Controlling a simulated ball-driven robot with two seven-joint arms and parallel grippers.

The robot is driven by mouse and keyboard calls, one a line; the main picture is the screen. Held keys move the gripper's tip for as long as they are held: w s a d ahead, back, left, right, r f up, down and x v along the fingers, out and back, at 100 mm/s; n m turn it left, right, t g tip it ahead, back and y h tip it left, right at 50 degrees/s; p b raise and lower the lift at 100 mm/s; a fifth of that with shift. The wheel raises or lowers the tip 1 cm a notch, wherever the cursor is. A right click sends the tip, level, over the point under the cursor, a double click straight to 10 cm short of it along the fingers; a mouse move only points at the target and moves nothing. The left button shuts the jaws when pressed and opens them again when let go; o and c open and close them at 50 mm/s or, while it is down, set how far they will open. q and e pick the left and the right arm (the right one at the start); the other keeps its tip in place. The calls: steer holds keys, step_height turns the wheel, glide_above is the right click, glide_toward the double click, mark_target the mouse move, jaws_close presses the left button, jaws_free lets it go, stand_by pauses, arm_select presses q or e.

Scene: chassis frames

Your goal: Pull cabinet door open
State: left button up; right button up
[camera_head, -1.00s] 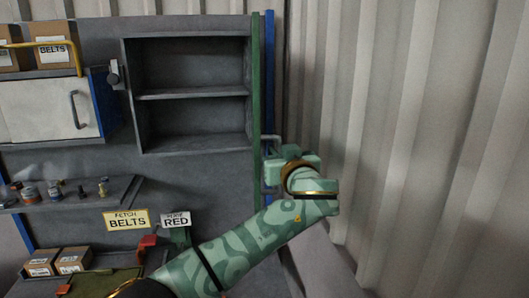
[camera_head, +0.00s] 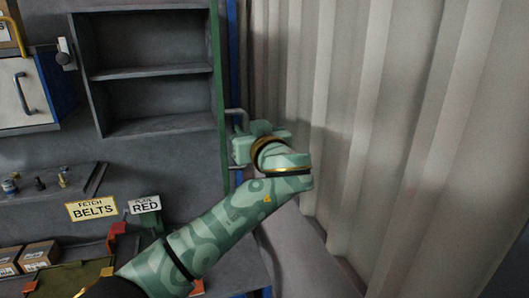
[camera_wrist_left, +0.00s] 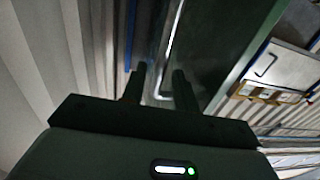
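The grey cabinet (camera_head: 154,57) stands open at the front, with two empty shelf spaces. Its green door (camera_head: 217,90) is seen almost edge-on at the cabinet's right side, swung out. A grey bar handle (camera_head: 238,111) sticks out to the right of the door. My left gripper (camera_head: 243,145) is at this handle, its fingers mostly hidden by the wrist. In the left wrist view, its two dark fingers (camera_wrist_left: 158,78) stand apart, with the pale handle bar (camera_wrist_left: 174,35) between them in the picture. Contact cannot be told. My right gripper is not in view.
A corrugated wall (camera_head: 400,120) rises close on the right. A white-fronted cabinet (camera_head: 18,92) is at the left. Below are a small shelf (camera_head: 75,180) with small items, BELTS (camera_head: 91,208) and RED (camera_head: 145,204) signs, and cardboard boxes (camera_head: 38,254).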

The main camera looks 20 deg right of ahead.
arm_select(q)
steer(key=s+d+b, duration=0.1)
steer(key=s, duration=1.2)
steer(key=shift+s+d, duration=0.15)
steer(key=shift+s, duration=0.25)
